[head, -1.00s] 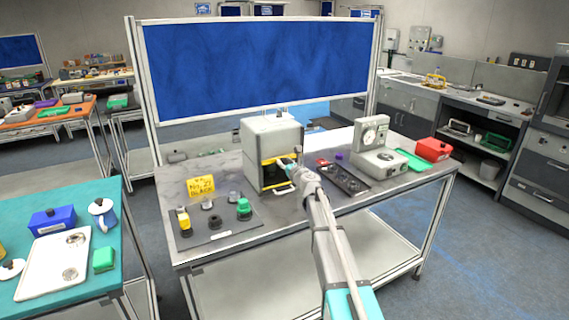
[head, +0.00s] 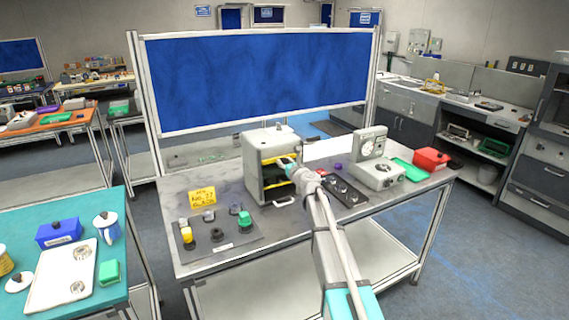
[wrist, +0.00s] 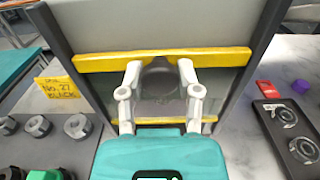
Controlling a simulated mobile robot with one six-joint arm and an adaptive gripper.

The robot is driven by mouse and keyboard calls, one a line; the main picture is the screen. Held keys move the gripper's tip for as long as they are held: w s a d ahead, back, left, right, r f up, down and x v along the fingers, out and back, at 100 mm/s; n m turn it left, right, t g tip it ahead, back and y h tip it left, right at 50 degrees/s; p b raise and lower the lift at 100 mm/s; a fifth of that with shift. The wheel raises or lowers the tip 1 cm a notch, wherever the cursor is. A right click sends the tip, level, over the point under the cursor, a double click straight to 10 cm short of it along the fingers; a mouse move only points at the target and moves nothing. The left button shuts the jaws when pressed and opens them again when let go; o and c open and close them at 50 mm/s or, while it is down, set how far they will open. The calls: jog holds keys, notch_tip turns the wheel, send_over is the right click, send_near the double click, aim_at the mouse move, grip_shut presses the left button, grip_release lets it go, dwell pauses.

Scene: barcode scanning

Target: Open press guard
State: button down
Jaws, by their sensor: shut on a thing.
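The press (head: 268,143) is a light grey box-shaped machine standing on the middle table, open-fronted below its top. Its guard (wrist: 92,62) is a see-through panel with a yellow bar along the top and another yellow bar (wrist: 205,127) lower down. My gripper (wrist: 159,64) is at the front of the press, its two white fingers at the guard's upper yellow bar. The fingers are shut on the guard, with a gap visible between them. What exactly the fingertips grip is partly hidden. In the head view my gripper (head: 289,164) partly covers the guard.
A yellow sign (head: 203,196) and a grey mat (head: 218,248) with knobs lie left of the press. A black tray (head: 346,190), a grey dial device (head: 375,178) and a red box (head: 431,160) stand to the right. A blue board (head: 260,80) stands behind.

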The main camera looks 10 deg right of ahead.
aim_at(280, 147)
jog(key=shift+r+p, duration=2.15)
jog(key=shift+r, duration=0.35)
jog(key=shift+c, duration=1.5)
grip_release()
jog(key=shift+f, duration=0.1)
jog(key=v, duration=1.2)
